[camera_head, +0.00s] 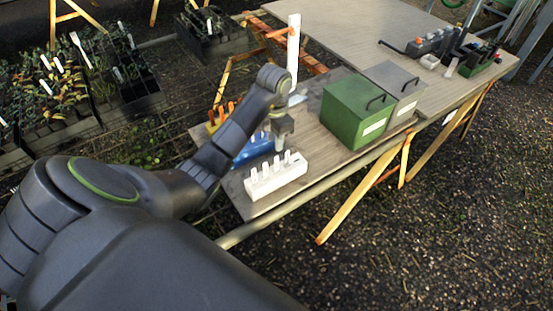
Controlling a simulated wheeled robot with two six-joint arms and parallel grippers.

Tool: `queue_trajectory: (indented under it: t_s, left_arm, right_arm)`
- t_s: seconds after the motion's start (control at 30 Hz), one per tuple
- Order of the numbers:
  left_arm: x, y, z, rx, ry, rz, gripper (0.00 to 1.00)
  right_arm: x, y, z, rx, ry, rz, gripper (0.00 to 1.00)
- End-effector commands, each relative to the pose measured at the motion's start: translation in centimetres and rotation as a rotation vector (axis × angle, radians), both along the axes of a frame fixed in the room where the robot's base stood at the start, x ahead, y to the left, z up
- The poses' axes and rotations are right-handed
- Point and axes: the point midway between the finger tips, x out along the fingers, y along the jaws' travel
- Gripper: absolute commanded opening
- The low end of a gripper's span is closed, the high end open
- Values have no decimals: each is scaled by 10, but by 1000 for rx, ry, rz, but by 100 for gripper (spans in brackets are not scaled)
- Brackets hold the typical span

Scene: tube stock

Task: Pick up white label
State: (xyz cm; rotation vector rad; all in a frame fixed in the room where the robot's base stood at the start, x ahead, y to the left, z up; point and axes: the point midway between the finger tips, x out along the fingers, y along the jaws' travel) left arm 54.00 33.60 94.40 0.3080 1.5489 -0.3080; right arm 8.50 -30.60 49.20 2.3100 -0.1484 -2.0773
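Several white labels (276,164) stand upright in a white block (277,182) near the front edge of the wooden table. My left gripper (279,145) points down just behind and above these labels. It is small in the picture, and I cannot tell whether its fingers are open, shut or holding a label. The arm hides part of what stands behind. My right gripper is not in view.
Behind the white block are a blue block (252,152) and a yellow block with orange pegs (216,121), partly hidden by my arm. A green box (357,110) with a handle and a grey box (398,88) stand to the right. A white post (293,45) rises behind.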

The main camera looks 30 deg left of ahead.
Motion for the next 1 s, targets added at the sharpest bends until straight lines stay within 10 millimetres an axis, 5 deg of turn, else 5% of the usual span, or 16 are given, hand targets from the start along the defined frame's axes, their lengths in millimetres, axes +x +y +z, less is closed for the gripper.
queue_trajectory:
  t_s: [0.2, 0.47, 0.73, 1.0]
  left_arm:
    - [0, 0, -28, 0, 0, 0, 28]
    - [-2, -4, -46, -1, 4, 0, 28]
    - [-3, -7, -77, 0, 2, 1, 28]
    - [-2, -7, -82, 0, 0, 0, 28]
  right_arm:
    - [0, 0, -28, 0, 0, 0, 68]
    - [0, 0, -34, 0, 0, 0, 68]
    - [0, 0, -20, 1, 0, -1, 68]
    - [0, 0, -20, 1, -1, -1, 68]
